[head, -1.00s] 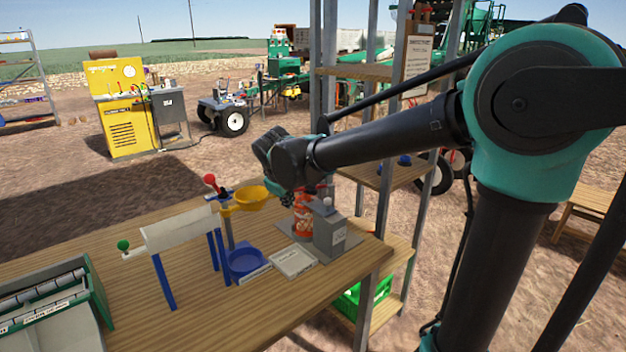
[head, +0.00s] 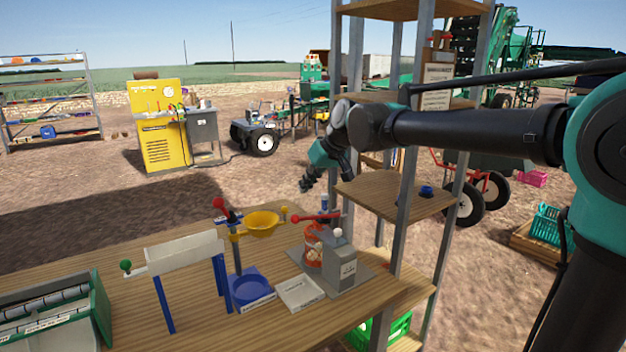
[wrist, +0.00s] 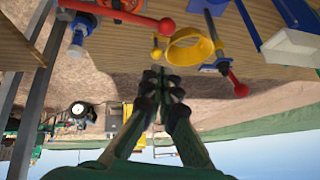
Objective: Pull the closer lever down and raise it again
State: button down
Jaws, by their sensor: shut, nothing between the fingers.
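Two red-knobbed levers stand on the wooden table. One red lever (head: 318,217) lies about level on top of the grey box device (head: 341,265) at right, over an orange-red jar; it also shows at the top of the wrist view (wrist: 125,13). The other red lever (head: 226,211) tilts up on the blue post beside the yellow bowl (head: 262,224); its red ball also shows in the wrist view (wrist: 238,87). My gripper (head: 305,185) is shut and empty, pointing down above and behind both levers, apart from them. It also shows in the wrist view (wrist: 158,75).
A shelf rack (head: 405,190) with metal posts stands close to the right of my gripper. A white panel on blue legs (head: 185,252) and a green bin (head: 55,315) occupy the table's left. Open ground lies beyond the table.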

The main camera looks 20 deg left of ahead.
aim_at(295, 218)
jog(key=x, duration=0.3)
jog(key=shift+w+a+f, duration=0.15)
jog(key=shift+f, duration=0.15)
jog(key=f, duration=0.3)
jog(key=shift+s+a+f, duration=0.15)
jog(key=shift+s+f, duration=0.05)
jog(key=shift+s, duration=0.15)
jog(key=shift+s+f, duration=0.15)
jog(key=shift+f, duration=0.4)
jog(key=shift+s+a+f+t+h, duration=0.2)
jog(key=shift+s+f, duration=0.05)
jog(key=shift+f, duration=0.4)
jog(key=shift+s+a+f+t+h, duration=0.2)
jog(key=shift+f, duration=0.85)
